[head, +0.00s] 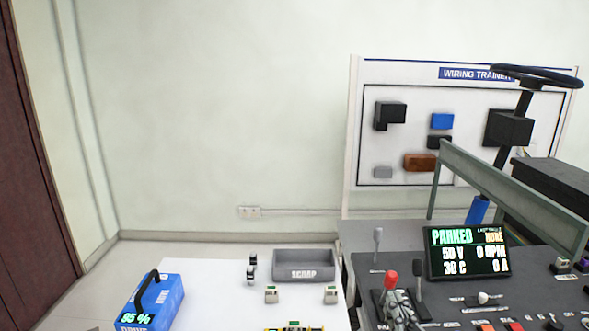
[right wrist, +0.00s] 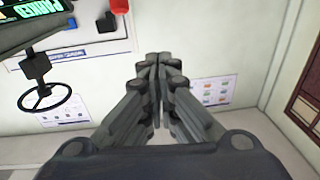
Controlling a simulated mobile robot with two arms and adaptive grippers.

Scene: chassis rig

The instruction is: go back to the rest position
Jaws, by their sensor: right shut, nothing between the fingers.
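My right gripper (right wrist: 158,62) fills the middle of the right wrist view. Its dark fingers are together at the tips, with nothing between them. The fingers stand apart from the wall behind them, and nothing touches them there. My left gripper does not show in either view.
A console with a PARKED display (head: 467,252), a red-topped lever (head: 391,281) and a steering wheel (head: 537,77) stands at right. A white table holds a blue battery pack (head: 150,303) and a grey SCRAP bin (head: 304,264). A wiring trainer board (head: 400,75) stands behind.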

